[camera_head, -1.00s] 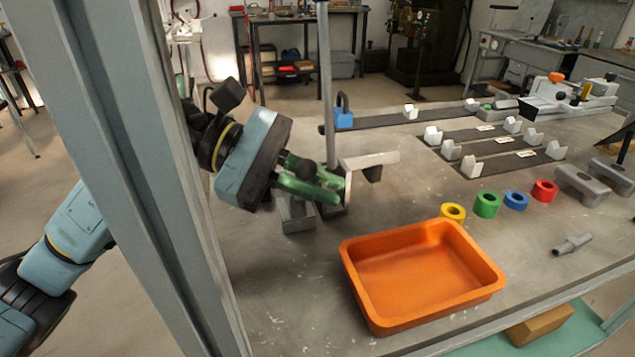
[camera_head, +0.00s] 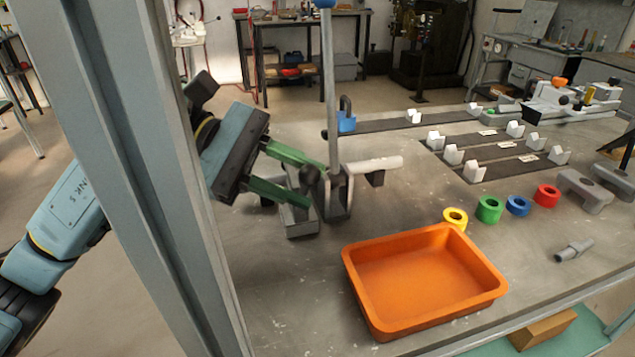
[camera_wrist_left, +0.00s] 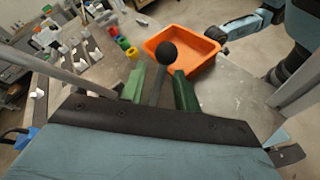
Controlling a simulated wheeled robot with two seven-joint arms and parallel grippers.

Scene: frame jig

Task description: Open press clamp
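The grey press clamp (camera_head: 338,198) stands at the left of the table, with a light grey horizontal arm (camera_head: 375,164) reaching right. A teal arm part of mine (camera_wrist_left: 245,25) shows in the left wrist view; no right fingers can be made out.
An orange tray (camera_head: 355,280) lies right of the clamp. Yellow (camera_head: 455,217), green (camera_head: 489,209), blue (camera_head: 517,205) and red (camera_head: 547,195) rings stand beyond it. A blue padlock (camera_head: 346,121) is behind the clamp. A grey post (camera_head: 150,180) crosses in front of my left arm.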

